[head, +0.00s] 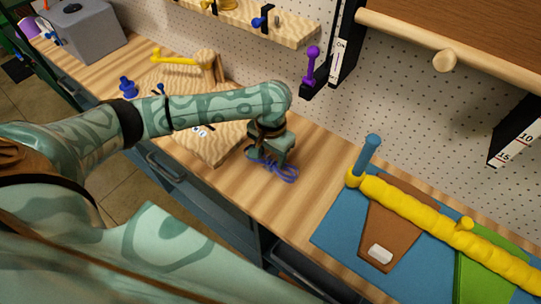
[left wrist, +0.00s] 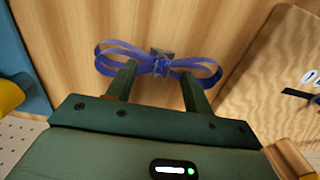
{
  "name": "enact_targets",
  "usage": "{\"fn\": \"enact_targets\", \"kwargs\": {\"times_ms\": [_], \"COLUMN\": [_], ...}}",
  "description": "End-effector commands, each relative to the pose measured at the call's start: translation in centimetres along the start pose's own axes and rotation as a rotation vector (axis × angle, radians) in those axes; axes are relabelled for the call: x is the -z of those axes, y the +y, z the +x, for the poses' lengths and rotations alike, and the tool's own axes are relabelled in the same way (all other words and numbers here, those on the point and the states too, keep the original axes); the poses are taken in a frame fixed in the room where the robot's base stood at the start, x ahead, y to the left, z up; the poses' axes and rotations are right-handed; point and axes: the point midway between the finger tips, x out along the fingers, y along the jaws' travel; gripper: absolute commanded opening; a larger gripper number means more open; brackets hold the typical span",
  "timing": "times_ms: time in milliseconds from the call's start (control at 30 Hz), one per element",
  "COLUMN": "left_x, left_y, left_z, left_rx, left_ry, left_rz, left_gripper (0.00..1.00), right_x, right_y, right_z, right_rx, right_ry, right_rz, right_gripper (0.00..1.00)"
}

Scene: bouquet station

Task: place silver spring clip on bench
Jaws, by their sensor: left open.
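My left gripper (head: 268,160) points down just above the wooden bench (head: 316,180), its two fingers apart. In the left wrist view the left gripper (left wrist: 158,82) has a blue-violet ribbon bow (left wrist: 112,57) at its fingertips, with loops spreading to both sides. A small grey piece (left wrist: 162,52) shows at the bow's knot; it may be the silver spring clip, but it is too small to be sure. In the head view the bow (head: 286,172) shows under the gripper. Whether the bow touches the bench is hard to tell. My right gripper is not in view.
A blue mat (head: 335,238) on the right bears a brown piece (head: 385,225), a green piece (head: 474,280) and a long yellow bumpy roll (head: 420,215). A wooden board (head: 205,150) lies left of the gripper. A pegboard wall (head: 400,110) rises behind. Bare bench lies right of the gripper.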

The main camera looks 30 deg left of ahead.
Motion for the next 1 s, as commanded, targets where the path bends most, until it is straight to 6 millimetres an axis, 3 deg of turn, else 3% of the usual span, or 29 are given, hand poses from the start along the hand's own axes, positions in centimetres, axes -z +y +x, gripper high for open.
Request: {"fn": "enact_targets", "kwargs": {"times_ms": [33,200,400,567,1000], "left_x": [0.1,0.1,0.1,0.0,0.0], "left_y": [-0.1,-0.1,-0.1,0.0,0.0], "left_z": [-1.8,-6.1,-9.5,-10.5,-10.4], "left_rx": [0.002,0.003,0.002,0.001,0.000], "left_ry": [0.005,0.006,0.003,0.000,0.000], "left_rz": [0.001,0.000,-0.001,-0.001,-0.001], "left_gripper": [0.52,0.52,0.52,0.52,0.52], "right_x": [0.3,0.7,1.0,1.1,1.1], "right_y": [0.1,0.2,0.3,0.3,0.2], "right_z": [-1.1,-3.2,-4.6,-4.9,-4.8], "right_rx": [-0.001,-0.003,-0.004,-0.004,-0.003], "right_ry": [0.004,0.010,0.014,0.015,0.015], "right_rz": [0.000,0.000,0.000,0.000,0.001], "right_gripper": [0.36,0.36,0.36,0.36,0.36]}}
